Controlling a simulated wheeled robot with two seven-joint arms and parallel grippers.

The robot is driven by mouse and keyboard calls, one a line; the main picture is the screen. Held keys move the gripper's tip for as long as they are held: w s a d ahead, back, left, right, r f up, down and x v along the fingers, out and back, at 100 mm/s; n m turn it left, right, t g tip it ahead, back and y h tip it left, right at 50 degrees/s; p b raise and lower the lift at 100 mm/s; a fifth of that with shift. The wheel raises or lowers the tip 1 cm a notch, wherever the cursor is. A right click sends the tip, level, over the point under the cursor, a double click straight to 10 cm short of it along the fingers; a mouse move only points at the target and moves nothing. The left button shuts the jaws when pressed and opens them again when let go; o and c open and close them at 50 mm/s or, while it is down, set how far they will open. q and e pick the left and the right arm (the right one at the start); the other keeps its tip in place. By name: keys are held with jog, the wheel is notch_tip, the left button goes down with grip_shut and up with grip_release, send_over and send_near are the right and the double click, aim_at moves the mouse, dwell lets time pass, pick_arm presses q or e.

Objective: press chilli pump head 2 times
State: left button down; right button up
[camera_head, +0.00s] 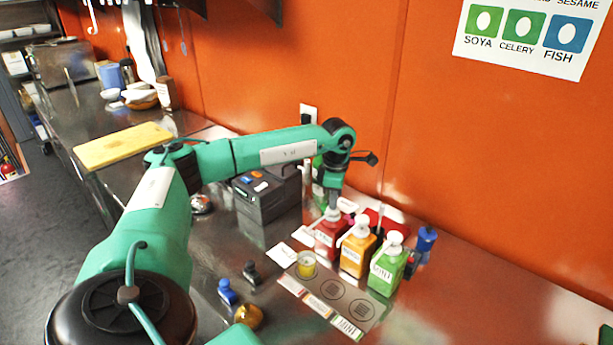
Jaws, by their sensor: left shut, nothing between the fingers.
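A red pump bottle (328,240), which I take for the chilli one, stands at the left of a row of three. Its label is too small to read. Its pale pump head (331,214) is partly covered by my left gripper (333,206), which points straight down from above. The gripper is shut and empty, with its tips at or just over the head; I cannot tell whether they touch. My right gripper is out of view.
An orange pump bottle (354,256) and a green pump bottle (387,270) stand close on the right. A grey mat (337,293) with a small yellow cup (306,264) lies in front. A dark box (265,198) stands left. The orange wall is close behind.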

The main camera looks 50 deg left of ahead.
pick_arm(q)
jog(key=shift+r, duration=0.1)
jog(key=shift+r+p, duration=0.8)
jog(key=shift+r, duration=0.35)
jog(key=shift+f, duration=0.25)
jog(key=shift+f+b, duration=0.45)
jog(key=shift+f, duration=0.15)
jog(key=shift+f+b, duration=0.35)
jog(key=shift+f, duration=0.05)
jog(key=shift+r, duration=0.1)
dwell(0.3)
jog(key=shift+r+p, duration=0.75)
jog(key=shift+r, duration=0.5)
